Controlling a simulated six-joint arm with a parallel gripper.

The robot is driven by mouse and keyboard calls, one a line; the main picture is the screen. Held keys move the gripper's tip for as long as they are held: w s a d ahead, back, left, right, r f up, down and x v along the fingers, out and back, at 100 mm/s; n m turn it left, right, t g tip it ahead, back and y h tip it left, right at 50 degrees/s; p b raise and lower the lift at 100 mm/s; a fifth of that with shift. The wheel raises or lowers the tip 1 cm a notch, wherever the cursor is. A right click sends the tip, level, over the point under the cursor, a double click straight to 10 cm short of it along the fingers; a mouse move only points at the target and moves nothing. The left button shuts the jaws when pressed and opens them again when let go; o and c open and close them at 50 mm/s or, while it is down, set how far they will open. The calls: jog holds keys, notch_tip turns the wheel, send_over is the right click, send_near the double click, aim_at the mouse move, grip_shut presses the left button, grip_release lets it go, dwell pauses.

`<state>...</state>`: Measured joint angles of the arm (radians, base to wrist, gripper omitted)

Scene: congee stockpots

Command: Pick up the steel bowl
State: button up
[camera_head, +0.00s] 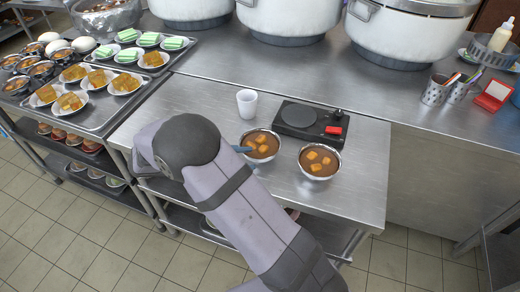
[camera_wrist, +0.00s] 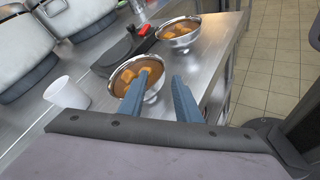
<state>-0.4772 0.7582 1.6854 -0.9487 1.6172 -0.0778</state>
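Two steel bowls of brown broth with orange-brown cubes stand on the steel table. The left bowl (camera_head: 261,157) is beside the white cup; it is the nearer bowl in the wrist view (camera_wrist: 153,94). The other bowl (camera_head: 319,176) stands to its right and is the farther one in the wrist view (camera_wrist: 180,44). My gripper (camera_wrist: 161,74) is open and empty, its blue fingers parted. In the wrist view one finger overlaps the nearer bowl and the other lies right of its rim. In the head view a fingertip shows at the left bowl's left edge; my arm hides the rest. Contact is unclear.
Large stockpots (camera_head: 290,16) line the back counter. Trays of small dishes (camera_head: 84,99) are at left. The table's right end is clear.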

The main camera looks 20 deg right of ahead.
aim_at(254, 159)
jog(key=shift+d, duration=0.1)
jog(key=shift+p+x, duration=0.45)
jog(key=shift+x, duration=2.5)
grip_shut()
